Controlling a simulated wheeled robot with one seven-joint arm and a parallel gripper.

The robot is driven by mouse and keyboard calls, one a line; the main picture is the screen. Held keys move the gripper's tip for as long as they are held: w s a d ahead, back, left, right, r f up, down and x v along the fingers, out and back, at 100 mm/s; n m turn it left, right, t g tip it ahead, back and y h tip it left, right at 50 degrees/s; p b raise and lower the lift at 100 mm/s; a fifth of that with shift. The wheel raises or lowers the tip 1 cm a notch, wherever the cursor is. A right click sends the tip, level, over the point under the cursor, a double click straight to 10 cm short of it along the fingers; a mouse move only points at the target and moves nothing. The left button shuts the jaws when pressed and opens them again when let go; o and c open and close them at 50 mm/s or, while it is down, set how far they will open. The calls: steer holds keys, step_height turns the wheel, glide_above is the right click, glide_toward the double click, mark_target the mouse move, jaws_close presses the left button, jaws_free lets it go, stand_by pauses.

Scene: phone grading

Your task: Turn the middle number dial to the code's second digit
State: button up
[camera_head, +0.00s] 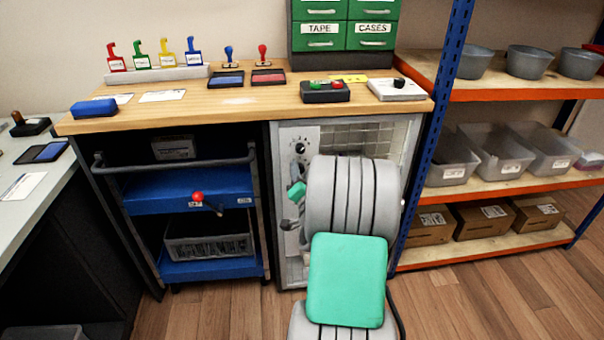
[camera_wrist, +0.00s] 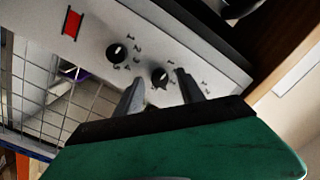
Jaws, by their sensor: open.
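A pale panel (camera_wrist: 95,30) on the cage front carries black number dials with small digits around them. In the wrist view, one dial (camera_wrist: 117,53) is left of my gripper and another dial (camera_wrist: 160,77) shows between my fingertips. More digits show beside the right finger; any dial there is hidden. My gripper (camera_wrist: 160,92) is open, its fingers on either side of the second dial; I cannot tell whether they touch it. In the head view, a black dial (camera_head: 300,147) shows above my gripper (camera_head: 289,224). My arm hides much of the panel. The dial settings are too small to read.
A wire mesh (camera_wrist: 35,95) adjoins the panel. A wooden worktop (camera_head: 240,100) with stamps, pads and a button box (camera_head: 325,91) is above. A blue cart (camera_head: 185,190) stands left of the panel, and a shelf rack (camera_head: 500,174) stands to the right.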

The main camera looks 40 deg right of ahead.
jaws_close()
stand_by(0.4)
steer(key=shift+m, duration=0.3)
steer(key=m+p, duration=0.2)
steer(key=m, duration=0.2)
steer(key=shift+m, duration=0.3)
steer(key=shift+m+p, duration=0.5)
steer(key=shift+m, duration=0.9)
jaws_free()
steer(key=shift+f, duration=0.1)
